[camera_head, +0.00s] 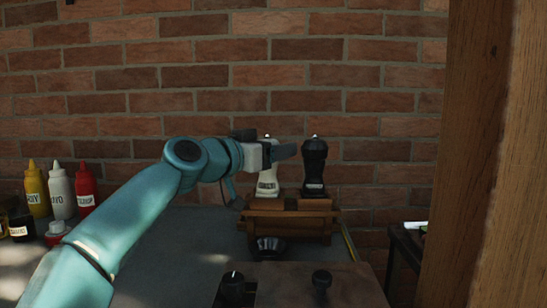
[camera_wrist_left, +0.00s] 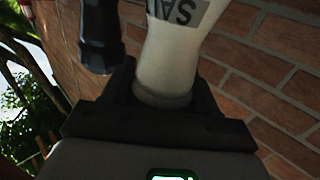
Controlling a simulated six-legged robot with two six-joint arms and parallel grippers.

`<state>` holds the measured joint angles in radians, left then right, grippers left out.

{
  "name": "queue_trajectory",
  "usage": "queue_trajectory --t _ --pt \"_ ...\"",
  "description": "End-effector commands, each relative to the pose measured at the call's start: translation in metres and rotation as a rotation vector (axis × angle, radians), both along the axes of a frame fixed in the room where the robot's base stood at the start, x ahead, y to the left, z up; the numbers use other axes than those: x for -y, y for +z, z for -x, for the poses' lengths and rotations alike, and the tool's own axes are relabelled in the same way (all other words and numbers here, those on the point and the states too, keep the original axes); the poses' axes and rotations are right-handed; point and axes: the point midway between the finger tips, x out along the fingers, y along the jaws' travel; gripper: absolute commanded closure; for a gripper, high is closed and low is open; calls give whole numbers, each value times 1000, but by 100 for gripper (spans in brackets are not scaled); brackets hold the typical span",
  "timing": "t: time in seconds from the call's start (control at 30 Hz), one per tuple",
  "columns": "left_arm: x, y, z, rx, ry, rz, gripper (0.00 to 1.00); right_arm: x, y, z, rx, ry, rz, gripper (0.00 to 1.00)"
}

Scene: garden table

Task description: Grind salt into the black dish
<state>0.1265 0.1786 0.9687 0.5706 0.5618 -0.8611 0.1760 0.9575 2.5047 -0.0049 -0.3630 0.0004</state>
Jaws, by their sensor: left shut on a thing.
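The white salt mill (camera_head: 267,184), labelled SALT, is upright at the wooden rack (camera_head: 290,222) against the wall; its base looks on or just above the rack's top. My left gripper (camera_head: 272,152) reaches it from the left and is shut on its upper part. In the left wrist view the mill (camera_wrist_left: 170,55) sits between the dark fingers, its label partly cut off. A black mill (camera_head: 314,165) stands close beside it on the right. A small black dish (camera_head: 268,246) sits low in front of the rack. My right gripper is not in view.
Yellow (camera_head: 36,190), white (camera_head: 60,190) and red (camera_head: 85,187) squeeze bottles stand at the left. A brown board (camera_head: 290,278) with dark knob-like pieces is nearest. A brick wall is close behind, and a wooden post (camera_head: 480,150) rises at the right.

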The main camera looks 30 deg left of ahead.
Motion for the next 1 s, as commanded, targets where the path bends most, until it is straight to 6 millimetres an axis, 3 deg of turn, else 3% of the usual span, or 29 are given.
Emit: queue_trajectory --t 0.33,0.37,0.43,0.83,1.0 --pt "0 1 0 2 -4 1 72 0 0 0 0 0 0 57" --pt "0 1 0 2 -4 1 38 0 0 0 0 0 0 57" --pt "0 1 0 2 -4 1 18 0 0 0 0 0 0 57" --pt "0 0 0 1 -3 0 18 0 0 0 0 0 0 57" --pt "0 4 -1 -4 27 3 18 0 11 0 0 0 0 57"
